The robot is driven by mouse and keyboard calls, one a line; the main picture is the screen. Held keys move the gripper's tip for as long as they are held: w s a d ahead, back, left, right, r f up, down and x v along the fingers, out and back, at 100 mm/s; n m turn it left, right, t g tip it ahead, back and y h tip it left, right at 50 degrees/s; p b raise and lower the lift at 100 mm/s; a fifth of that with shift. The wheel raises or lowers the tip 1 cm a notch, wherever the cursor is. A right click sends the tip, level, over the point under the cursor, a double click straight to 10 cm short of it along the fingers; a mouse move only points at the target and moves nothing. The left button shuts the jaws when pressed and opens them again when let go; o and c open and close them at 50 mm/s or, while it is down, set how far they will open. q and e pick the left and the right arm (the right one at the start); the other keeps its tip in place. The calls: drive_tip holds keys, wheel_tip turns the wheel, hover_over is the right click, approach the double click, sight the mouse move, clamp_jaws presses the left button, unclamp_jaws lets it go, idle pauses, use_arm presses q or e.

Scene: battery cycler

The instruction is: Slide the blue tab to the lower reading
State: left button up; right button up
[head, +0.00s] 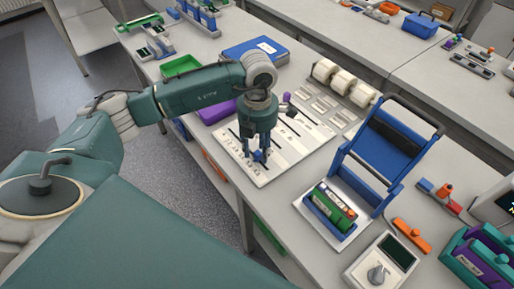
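A white panel (302,143) with dark straight slots lies flat on the bench in the middle of the head view. My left gripper (257,156) points down over the panel's near-left part. A small blue piece, apparently the blue tab (258,155), shows between its fingertips, low at the panel. The fingers hide most of it, and I cannot tell whether they grip it or only stand around it. The printed scale marks are too small to read. My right gripper is out of view.
A purple box (216,111) and a blue folder-like case (255,48) lie beside and behind the panel. A blue hinged frame (385,150) with a green battery block (330,207) stands to the right. A grey dial meter (381,267) is at the front right.

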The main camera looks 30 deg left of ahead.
sight(257, 153)
use_arm(q)
wheel_tip(257, 153, up, 12)
idle(0.6)
drive_tip(key=shift+s+f, duration=0.1)
drive_tip(key=shift+s, duration=0.05)
idle(0.4)
